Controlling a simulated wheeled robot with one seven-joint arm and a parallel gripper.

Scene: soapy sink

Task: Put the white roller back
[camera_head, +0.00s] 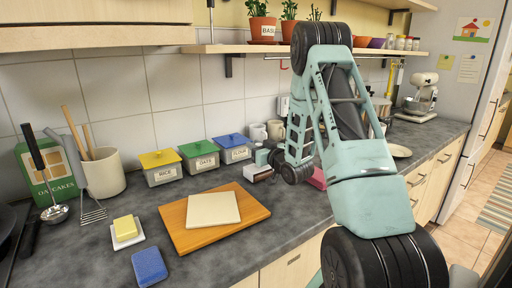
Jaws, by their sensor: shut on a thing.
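My gripper (265,158) is at the end of my arm, low over the counter to the right of the wooden board, and is small and partly hidden by my wrist. A small white thing with a dark reddish side (258,172) shows right at its fingertips. I take this to be the white roller, though its shape is too small to be sure. My gripper is shut on it. I cannot tell whether the thing touches the counter.
A wooden board (256,210) with a pale slab (213,209) lies to the left. Lidded tins (199,157) and mugs (275,130) stand along the wall behind. A pink thing (318,180) is partly hidden by my arm. A shelf (250,48) with potted plants runs above.

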